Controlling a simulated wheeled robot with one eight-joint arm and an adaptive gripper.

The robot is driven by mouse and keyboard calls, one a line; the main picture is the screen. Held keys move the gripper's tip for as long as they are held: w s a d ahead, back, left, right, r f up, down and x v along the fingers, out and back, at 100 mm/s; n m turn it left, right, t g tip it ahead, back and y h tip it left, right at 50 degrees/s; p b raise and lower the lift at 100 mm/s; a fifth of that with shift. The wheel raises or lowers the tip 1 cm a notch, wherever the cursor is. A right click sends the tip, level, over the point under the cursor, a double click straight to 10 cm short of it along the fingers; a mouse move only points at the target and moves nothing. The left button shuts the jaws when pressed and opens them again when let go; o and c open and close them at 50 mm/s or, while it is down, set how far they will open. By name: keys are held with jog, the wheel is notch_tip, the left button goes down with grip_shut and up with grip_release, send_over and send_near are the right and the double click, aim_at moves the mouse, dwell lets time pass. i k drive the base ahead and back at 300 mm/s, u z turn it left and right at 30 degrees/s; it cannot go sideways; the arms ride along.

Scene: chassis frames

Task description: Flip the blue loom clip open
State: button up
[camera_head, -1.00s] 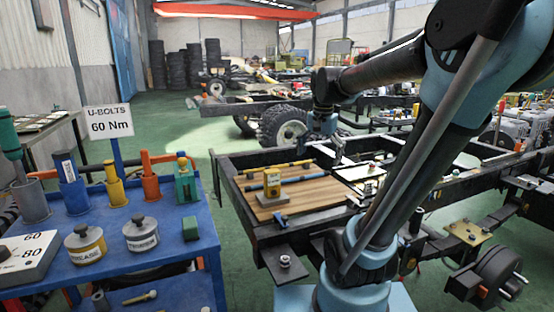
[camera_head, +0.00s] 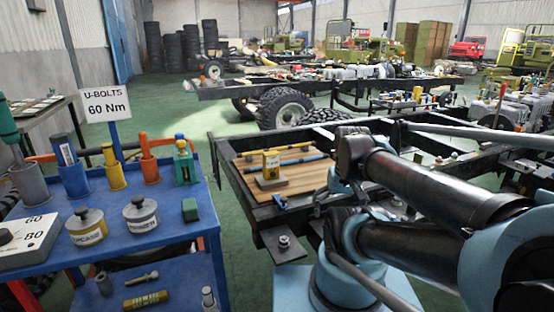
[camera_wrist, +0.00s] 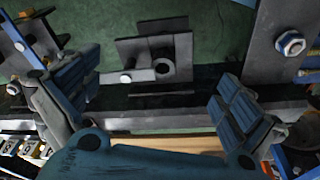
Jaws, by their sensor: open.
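A small blue piece (camera_head: 280,200), which looks like the loom clip, sits at the front edge of the wooden board (camera_head: 312,181) on the chassis frame. It is too small to tell whether it is open or shut. My gripper (camera_wrist: 155,95) is open in the wrist view, its two blue ridged fingers spread wide. Between them are a dark frame rail (camera_wrist: 130,95) and a grey bracket (camera_wrist: 155,62), with nothing gripped. In the head view my arm reaches in from the right and its end is beside the board, right of the blue piece; the fingertips are hard to make out there.
A yellow device (camera_head: 271,162) stands on the board, near dark and blue rods with yellow ends. A blue tool cart (camera_head: 150,245) with canisters, holders and a U-BOLTS sign (camera_head: 107,102) stands at left. Green floor is clear between cart and chassis.

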aim_at(282, 201)
jog(key=z, duration=0.25)
jog(key=k, duration=1.85)
jog(key=u, duration=0.4)
